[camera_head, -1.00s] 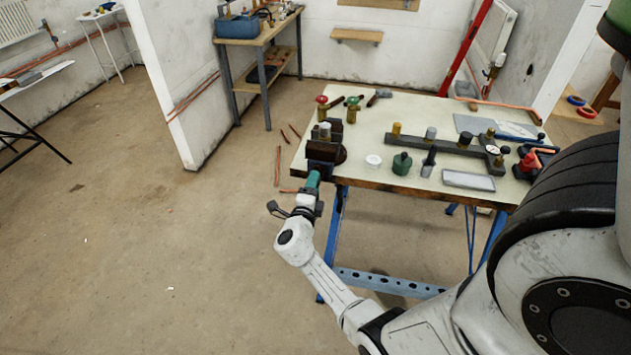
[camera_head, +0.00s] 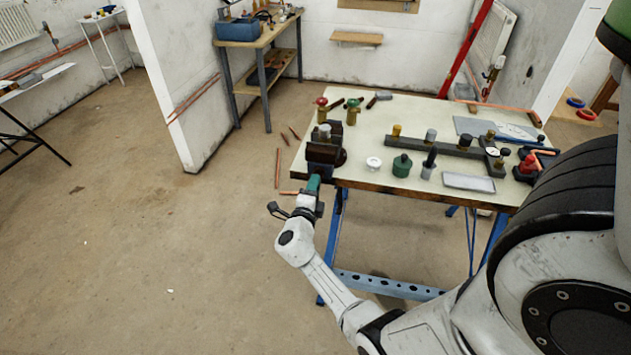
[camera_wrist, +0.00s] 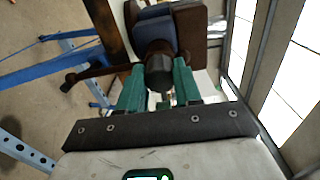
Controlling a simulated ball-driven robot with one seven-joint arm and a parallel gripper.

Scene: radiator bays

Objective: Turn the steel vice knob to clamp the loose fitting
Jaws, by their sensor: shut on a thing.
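The vice (camera_head: 322,152) sits at the near left corner of the bench, dark with brown jaws. A brass fitting with a grey top (camera_head: 325,131) stands at the vice; I cannot tell how tightly it is held. The steel knob (camera_wrist: 158,74) is a dark round cylinder on the vice's front in the wrist view. My gripper (camera_wrist: 158,84) has green fingers on both sides of the knob and is shut on it. In the head view my gripper (camera_head: 313,184) reaches the vice from the front and hides the knob.
The bench top (camera_head: 365,185) holds a white round part (camera_head: 374,163), a green canister (camera_head: 402,166), a grey tray (camera_head: 469,182) and a dark manifold bar (camera_head: 435,146). Brass valves (camera_head: 352,110) stand behind the vice. Blue trestle legs (camera_head: 333,240) are below. Floor to the left is open.

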